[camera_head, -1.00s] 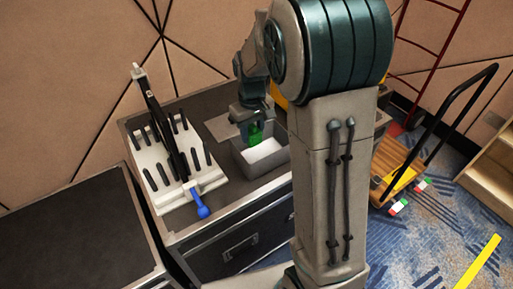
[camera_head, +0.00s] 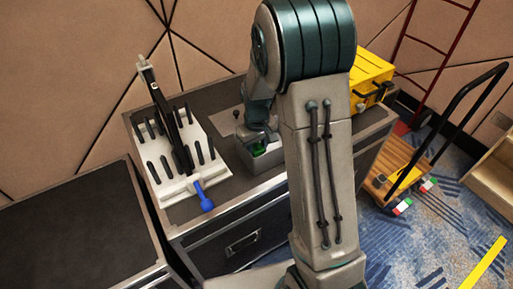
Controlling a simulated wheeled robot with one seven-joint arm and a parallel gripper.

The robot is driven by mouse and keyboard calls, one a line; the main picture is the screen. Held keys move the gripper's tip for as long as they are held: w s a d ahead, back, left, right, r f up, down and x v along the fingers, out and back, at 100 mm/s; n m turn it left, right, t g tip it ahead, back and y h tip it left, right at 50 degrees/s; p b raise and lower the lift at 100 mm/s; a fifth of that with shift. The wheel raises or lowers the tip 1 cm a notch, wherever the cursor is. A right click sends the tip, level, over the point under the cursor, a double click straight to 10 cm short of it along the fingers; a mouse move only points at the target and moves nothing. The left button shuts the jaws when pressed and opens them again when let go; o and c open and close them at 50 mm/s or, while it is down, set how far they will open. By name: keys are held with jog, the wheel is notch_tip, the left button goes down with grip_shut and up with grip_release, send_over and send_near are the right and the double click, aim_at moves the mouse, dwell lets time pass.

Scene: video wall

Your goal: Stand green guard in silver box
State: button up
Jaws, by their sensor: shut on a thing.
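The silver box (camera_head: 272,161) stands open on the dark case top, and my arm covers much of it. The green guard (camera_head: 260,149) shows only as a small patch of green at the box opening, just under my gripper (camera_head: 259,144). My gripper is shut on the guard and points down into the box. The fingertips and the guard's lower part are hidden, so I cannot tell whether it touches the box floor.
Left of the box, a white pegged rack (camera_head: 178,152) holds a black device and a blue-handled tool (camera_head: 204,197). A yellow case (camera_head: 371,76) stands behind my arm at right. A hand cart (camera_head: 396,180) is on the carpet. A lower dark case top (camera_head: 80,225) is bare.

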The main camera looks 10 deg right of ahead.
jog(key=o, duration=0.7)
notch_tip(320, 180, up, 12)
jog(key=shift+p, duration=0.8)
jog(key=s+r+m+t, duration=0.1)
jog(key=s+r, duration=0.1)
jog(key=s, duration=0.8)
jog(key=s+r+m+t, duration=0.1)
jog(key=s+r+m, duration=0.1)
jog(key=s, duration=0.8)
jog(key=shift+d+r+m, duration=0.3)
jog(key=shift+d+r, duration=0.05)
